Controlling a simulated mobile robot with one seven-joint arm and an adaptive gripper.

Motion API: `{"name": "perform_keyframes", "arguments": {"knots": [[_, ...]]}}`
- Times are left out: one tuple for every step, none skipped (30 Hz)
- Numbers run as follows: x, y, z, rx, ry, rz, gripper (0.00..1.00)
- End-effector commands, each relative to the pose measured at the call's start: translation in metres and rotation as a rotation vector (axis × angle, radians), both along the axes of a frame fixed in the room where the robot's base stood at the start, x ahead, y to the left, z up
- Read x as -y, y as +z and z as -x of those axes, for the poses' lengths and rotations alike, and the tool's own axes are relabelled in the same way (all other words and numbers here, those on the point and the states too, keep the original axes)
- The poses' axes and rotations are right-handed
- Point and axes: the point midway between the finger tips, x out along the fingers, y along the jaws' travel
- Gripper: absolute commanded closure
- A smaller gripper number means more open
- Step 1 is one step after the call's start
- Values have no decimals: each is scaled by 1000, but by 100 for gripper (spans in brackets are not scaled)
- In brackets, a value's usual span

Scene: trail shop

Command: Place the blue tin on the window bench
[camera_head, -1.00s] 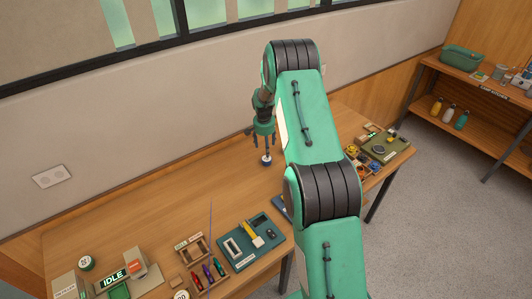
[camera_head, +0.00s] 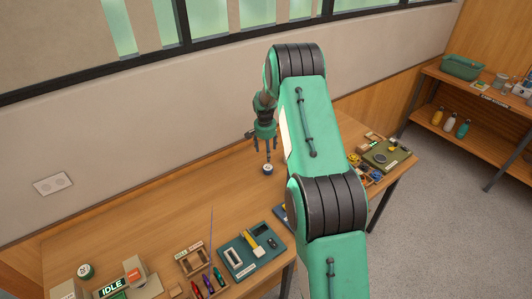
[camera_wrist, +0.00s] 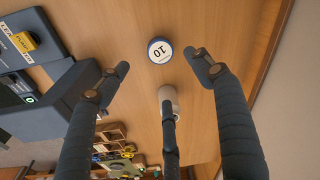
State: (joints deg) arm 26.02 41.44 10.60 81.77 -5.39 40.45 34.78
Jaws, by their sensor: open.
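The blue tin (camera_head: 267,170) is small and round with a white top. It stands upright on the wooden bench (camera_head: 160,205) below the window. My gripper (camera_head: 266,156) is open and empty just above the tin, fingers pointing down. In the wrist view the spread fingers of my gripper (camera_wrist: 165,88) are clear of the tin.
A pale cup-like object (camera_wrist: 168,98) stands near the tin, partly hidden by a finger. A teal tray (camera_head: 251,250) and small goods fill the bench's front. Another lidded tin (camera_head: 85,271) stands front left. The bench left of my gripper is clear.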

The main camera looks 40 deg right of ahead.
Motion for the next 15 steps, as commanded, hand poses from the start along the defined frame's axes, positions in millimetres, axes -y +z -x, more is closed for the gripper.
{"name": "perform_keyframes", "arguments": {"knots": [[0,1,0,0,1,0,34],[-1,2,0,1,1,0,34],[-2,4,0,2,3,1,34],[-3,6,0,3,5,2,34],[-4,9,0,4,8,2,34],[-6,14,0,6,13,3,34],[-8,19,0,9,18,4,34],[-11,24,0,10,23,5,34],[-15,32,1,13,32,7,34],[-19,39,1,17,39,8,34],[-23,46,2,19,47,9,34],[-29,57,2,24,59,12,34],[-34,66,4,26,68,13,34],[-39,75,5,30,79,15,34],[-46,88,7,35,93,17,34]]}}
